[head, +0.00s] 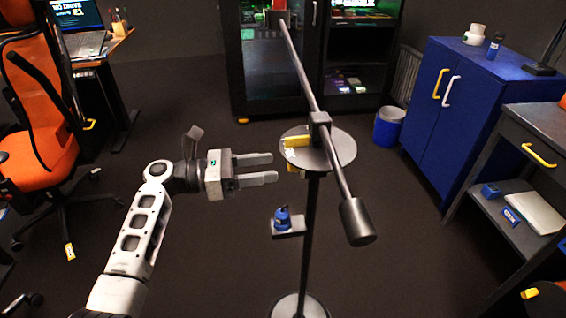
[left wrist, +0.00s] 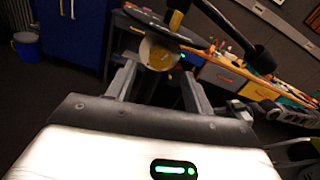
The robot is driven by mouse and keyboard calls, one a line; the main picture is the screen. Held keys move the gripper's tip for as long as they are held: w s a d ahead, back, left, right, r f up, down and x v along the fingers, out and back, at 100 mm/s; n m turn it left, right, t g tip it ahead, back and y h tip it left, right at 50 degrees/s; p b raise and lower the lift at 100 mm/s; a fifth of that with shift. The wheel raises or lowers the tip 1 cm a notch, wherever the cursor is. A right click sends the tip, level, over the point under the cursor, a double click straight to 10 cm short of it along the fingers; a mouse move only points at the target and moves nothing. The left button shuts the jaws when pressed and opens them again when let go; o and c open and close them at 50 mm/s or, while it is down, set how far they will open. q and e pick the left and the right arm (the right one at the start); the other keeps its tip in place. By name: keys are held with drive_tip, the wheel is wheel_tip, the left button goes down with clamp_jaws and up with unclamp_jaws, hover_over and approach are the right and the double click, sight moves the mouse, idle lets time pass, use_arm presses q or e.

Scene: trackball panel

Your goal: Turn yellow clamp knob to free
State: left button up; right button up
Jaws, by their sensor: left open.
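A dark stand (head: 308,240) carries a round grey plate (head: 335,148) with a long tilted bar across it. A yellow lever-like piece (head: 297,141) sits on top of the plate, and a smaller yellow part (head: 292,168) shows under its left rim. In the left wrist view a round yellow knob face (left wrist: 158,54) is below the plate edge, with the yellow upright piece (left wrist: 176,20) above it. My left gripper (head: 272,168) is open and empty, just left of the plate. In the wrist view its fingers (left wrist: 158,72) point at the knob, one to each side.
The bar ends in a dark counterweight (head: 357,221) at the near right. A small shelf on the post holds a blue item (head: 283,218). An orange chair (head: 42,110) stands left, a blue cabinet (head: 440,110) right. The floor left of the stand is clear.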

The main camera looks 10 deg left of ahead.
use_arm(q)
drive_tip(key=shift+x, duration=2.35)
drive_tip(key=c, duration=1)
drive_tip(key=shift+a+m+b, duration=0.1)
drive_tip(key=shift+m+b, duration=0.9)
drive_tip(key=shift+m, duration=2.4)
